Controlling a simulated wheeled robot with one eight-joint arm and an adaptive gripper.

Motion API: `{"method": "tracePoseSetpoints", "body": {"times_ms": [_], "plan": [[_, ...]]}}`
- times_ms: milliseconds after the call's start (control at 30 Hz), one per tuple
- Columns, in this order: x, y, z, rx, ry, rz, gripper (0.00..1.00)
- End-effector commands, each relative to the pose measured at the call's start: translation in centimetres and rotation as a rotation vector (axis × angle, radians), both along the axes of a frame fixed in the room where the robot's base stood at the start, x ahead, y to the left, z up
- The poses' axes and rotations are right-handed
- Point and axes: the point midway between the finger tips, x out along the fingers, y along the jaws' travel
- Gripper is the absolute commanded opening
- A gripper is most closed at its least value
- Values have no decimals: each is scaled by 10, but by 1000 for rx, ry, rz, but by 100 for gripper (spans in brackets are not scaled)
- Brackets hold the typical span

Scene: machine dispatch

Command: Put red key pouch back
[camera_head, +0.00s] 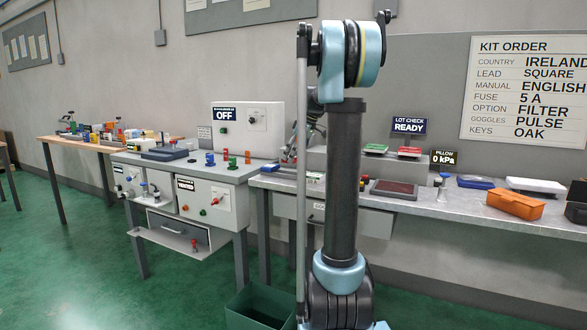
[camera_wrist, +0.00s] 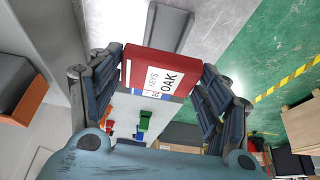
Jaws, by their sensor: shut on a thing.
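The red key pouch (camera_wrist: 140,68) is in the wrist view, with a white label reading KEYS OAK. My gripper (camera_wrist: 162,72) is shut on it, one finger at each side of the pouch. The pouch is held in front of the wrist camera, and the surface behind it is partly hidden. In the head view my upright arm blocks the middle, and the pouch cannot be made out there. The kit order board (camera_head: 527,90) lists KEYS OAK.
A grey workbench (camera_head: 450,207) bears an orange case (camera_head: 515,204), a white box (camera_head: 536,185) and a dark red flat tray (camera_head: 394,189). Green (camera_head: 376,149) and red (camera_head: 410,151) items lie on a raised shelf. A machine cabinet (camera_head: 188,172) stands left; a green bin (camera_head: 258,307) is on the floor.

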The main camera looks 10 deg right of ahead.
Motion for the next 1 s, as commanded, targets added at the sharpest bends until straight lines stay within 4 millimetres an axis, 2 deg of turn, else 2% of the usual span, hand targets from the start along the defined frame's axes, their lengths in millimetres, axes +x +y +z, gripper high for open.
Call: {"method": "tracePoseSetpoints", "body": {"times_ms": [167, 400, 933, 967, 1000], "plan": [[0, 0, -11, 0, 0, 0, 43], [0, 0, -41, 0, 0, 0, 43], [0, -2, -50, 0, 0, -2, 43], [0, -2, -50, 0, 0, -2, 73], [0, -2, -50, 0, 0, -2, 82]]}}
